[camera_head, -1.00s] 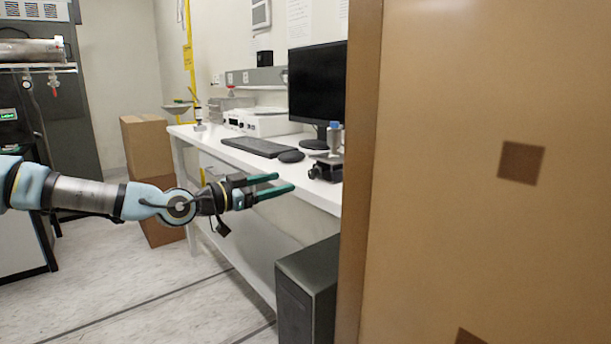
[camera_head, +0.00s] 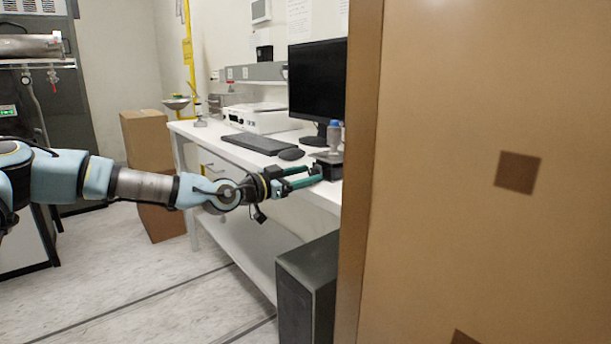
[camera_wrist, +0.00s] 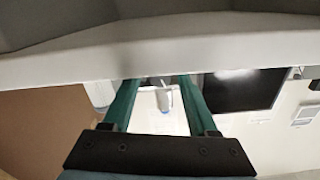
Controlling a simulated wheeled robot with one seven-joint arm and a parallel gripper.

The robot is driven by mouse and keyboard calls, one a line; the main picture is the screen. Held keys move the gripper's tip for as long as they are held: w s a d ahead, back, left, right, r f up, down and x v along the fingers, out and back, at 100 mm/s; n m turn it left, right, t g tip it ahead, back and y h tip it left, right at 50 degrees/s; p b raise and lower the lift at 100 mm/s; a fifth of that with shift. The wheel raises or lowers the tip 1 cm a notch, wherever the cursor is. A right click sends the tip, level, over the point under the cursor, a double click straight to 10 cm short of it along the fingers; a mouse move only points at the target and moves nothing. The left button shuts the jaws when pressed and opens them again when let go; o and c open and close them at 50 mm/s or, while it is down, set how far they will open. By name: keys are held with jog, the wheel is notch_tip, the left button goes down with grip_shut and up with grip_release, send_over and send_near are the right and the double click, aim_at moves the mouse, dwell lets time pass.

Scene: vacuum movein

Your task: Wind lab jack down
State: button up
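The lab jack (camera_head: 331,158) is a small dark stand on the white bench, beside the cardboard-coloured panel. A clear container with a blue top (camera_head: 335,136) stands on it. My gripper (camera_head: 311,174) has two teal fingers and reaches from the left to the jack's near left side, where its knob was visible earlier. In the wrist view my gripper (camera_wrist: 158,81) shows its fingers apart, with a small dark part of the jack between the tips and the blue-topped container (camera_wrist: 163,100) beyond. The fingertips cover the knob in the head view; I cannot tell whether they touch it.
The white bench (camera_head: 212,134) carries a monitor (camera_head: 316,88), a keyboard (camera_head: 257,144) and a mouse (camera_head: 291,154) left of the jack. A large brown panel (camera_head: 450,230) blocks the right side. A dark computer case (camera_head: 308,290) stands below the bench.

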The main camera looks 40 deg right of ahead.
grip_shut()
dwell(0.3)
jog(key=n+b, duration=0.1)
jog(key=n, duration=0.1)
jog(key=shift+f+n, duration=0.15)
jog(key=shift+n, duration=0.25)
jog(key=shift+n+b, duration=0.4)
jog(key=shift+n, duration=0.5)
jog(key=shift+o, duration=1)
grip_release()
